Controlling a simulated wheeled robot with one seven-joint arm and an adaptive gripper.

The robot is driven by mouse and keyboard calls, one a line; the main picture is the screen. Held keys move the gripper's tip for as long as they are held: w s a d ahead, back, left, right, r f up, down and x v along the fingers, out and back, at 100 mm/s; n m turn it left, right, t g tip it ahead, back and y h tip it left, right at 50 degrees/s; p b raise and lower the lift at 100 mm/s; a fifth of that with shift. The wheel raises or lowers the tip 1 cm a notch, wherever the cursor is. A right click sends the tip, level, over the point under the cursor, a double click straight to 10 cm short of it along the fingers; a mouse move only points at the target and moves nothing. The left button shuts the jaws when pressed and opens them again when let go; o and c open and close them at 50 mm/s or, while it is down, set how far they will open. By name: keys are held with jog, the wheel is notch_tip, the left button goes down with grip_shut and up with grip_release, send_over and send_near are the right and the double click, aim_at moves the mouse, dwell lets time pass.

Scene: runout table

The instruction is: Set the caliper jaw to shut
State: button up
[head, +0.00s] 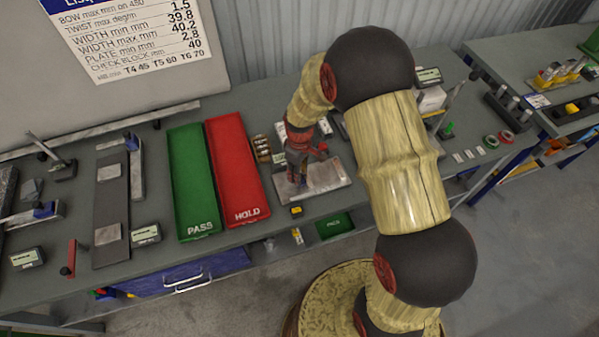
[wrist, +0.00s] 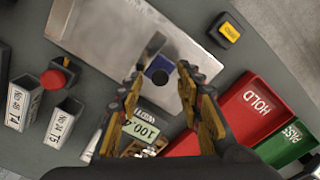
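A bright metal plate (wrist: 105,35) lies on the table in the wrist view, and it also shows in the head view (head: 332,178). On it stands a small metal jaw-like piece (wrist: 152,46) with a blue part (wrist: 159,70) beside it; I take these for the caliper jaw, but cannot tell the gap clearly. A readout (wrist: 141,130) marked WIDTH shows about 100.4, partly hidden behind my fingers. My gripper (wrist: 160,84) is open, its fingertips apart on either side of the blue part's near end. I cannot tell whether they touch it. In the head view my gripper (head: 297,178) is over the plate.
A red HOLD tray (head: 233,165) and green PASS tray (head: 190,185) lie left of the plate. A red button (wrist: 54,78) and two labelled blocks (wrist: 22,100) stand near the gripper. A yellow-and-black box (wrist: 229,31) sits near the table edge.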

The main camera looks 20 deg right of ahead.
jog(key=c, duration=0.4)
grip_shut()
dwell(0.6)
